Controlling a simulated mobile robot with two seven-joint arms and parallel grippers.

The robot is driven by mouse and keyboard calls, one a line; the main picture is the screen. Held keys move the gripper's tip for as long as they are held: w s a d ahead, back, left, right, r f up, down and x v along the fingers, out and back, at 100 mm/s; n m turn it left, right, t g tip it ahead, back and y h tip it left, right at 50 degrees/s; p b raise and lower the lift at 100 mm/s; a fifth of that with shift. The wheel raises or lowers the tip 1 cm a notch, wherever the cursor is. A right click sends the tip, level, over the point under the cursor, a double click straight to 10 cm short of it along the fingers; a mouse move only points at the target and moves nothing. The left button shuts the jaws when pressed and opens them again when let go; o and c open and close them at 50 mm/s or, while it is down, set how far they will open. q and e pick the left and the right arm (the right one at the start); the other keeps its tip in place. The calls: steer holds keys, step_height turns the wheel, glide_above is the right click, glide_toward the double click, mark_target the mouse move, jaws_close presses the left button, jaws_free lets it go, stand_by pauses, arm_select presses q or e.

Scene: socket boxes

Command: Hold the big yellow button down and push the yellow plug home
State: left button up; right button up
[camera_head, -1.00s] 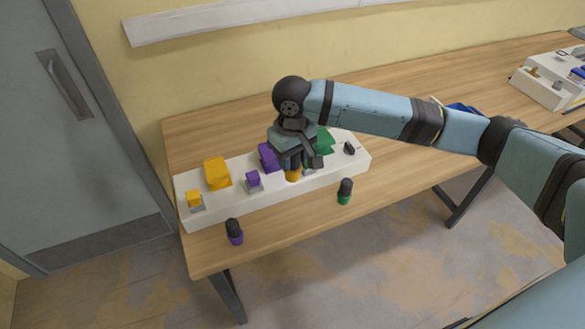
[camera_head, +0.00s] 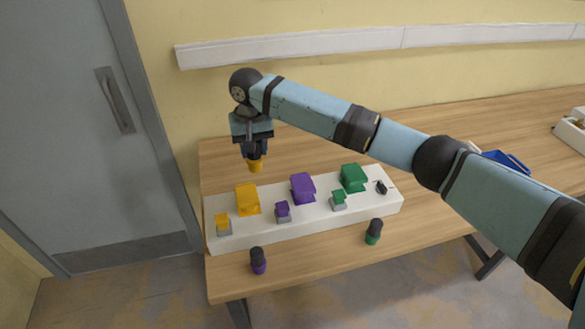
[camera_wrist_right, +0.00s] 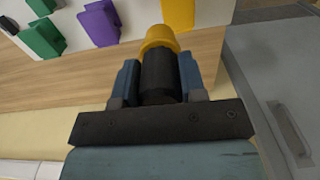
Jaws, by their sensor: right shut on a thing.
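My right gripper (camera_head: 254,152) is shut on the yellow plug (camera_head: 255,166), which has a black body and a yellow end pointing down. In the right wrist view the plug (camera_wrist_right: 160,70) sits between the two fingers (camera_wrist_right: 159,78). In the head view it hangs above the back edge of the white socket box (camera_head: 310,219), behind the big yellow block (camera_head: 247,199), which looks like the big yellow button. A small yellow piece on a grey base (camera_head: 223,223) is at the box's left front. My left gripper is not in view.
The box also carries big purple (camera_head: 303,187) and green (camera_head: 353,177) blocks and smaller ones. A purple plug (camera_head: 258,261) and a green plug (camera_head: 374,231) stand on the table in front. A blue tray (camera_head: 505,161) lies farther right; a door is left.

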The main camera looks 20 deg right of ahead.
steer(key=shift+m, duration=0.3)
steer(key=shift+w+a+f, duration=0.25)
steer(key=shift+w+a, duration=0.1)
steer(key=shift+a, duration=0.2)
steer(key=shift+w+a+f, duration=0.25)
steer(key=shift+w+a, duration=0.1)
steer(key=shift+a, duration=0.2)
steer(key=shift+w+a+f, duration=0.25)
steer(key=shift+w+a, duration=0.1)
steer(key=shift+a, duration=0.2)
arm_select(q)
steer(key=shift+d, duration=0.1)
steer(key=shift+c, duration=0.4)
